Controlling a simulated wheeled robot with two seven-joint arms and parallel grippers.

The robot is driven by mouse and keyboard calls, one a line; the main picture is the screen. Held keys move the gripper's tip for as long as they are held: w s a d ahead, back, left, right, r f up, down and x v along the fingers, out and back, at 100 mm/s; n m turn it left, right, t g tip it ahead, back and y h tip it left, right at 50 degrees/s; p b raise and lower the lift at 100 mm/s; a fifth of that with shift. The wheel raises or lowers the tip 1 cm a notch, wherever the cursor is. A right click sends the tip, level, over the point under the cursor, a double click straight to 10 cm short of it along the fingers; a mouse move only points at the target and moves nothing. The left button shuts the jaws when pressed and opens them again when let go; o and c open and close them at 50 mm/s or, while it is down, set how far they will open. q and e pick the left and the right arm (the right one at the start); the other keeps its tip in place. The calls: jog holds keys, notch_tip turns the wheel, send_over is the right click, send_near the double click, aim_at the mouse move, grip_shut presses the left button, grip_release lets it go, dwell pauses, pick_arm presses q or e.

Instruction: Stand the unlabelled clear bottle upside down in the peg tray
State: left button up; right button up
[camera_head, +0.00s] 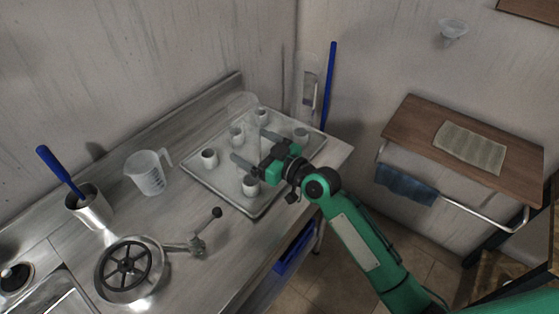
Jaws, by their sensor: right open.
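The peg tray (222,190) is a pale rectangular tray at the back right of the counter, with several short white pegs or cups standing in it. A faint, see-through rounded shape (242,102) shows over its back part; it looks like the unlabelled clear bottle, but its outline is too faint to tell which way up it stands. My right gripper (251,149) is over the tray with its fingers apart, pointing left, just in front of and below that clear shape. I see nothing held between the fingers. My left gripper is out of view.
A clear measuring jug (147,173), a metal cup (90,207) with a blue-handled tool, and a metal wheel-like device (128,269) with a lever stand left of the tray. A wooden shelf (408,116) with a cloth hangs at right. A blue pole (329,88) stands behind the tray.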

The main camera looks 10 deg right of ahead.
jog(key=b+v, duration=0.3)
jog(key=v, duration=0.7)
jog(key=s+d+f+m+g+h, duration=0.1)
jog(key=s+d+f+g+h, duration=0.15)
jog(key=s+f, duration=0.4)
jog(key=s+d+f+m+g+h, duration=0.2)
jog(key=s+f+h, duration=0.25)
jog(key=f, duration=0.25)
jog(key=s+d+f+m+g+h, duration=0.25)
jog(key=s+d+f, duration=0.2)
jog(key=s, duration=0.35)
jog(key=s+d+f+m+g+h, duration=0.25)
jog(key=s+d, duration=0.25)
jog(key=s, duration=0.3)
notch_tip(320, 180, down, 33)
jog(key=n+g, duration=0.1)
jog(key=s+d+f+g, duration=0.1)
jog(key=s+d+f, duration=0.2)
jog(key=s+f, duration=1.5)
jog(key=shift+s+d+h, duration=0.2)
jog(key=shift+s+h, duration=0.2)
jog(key=shift+s, duration=0.15)
jog(key=shift+f, duration=0.1)
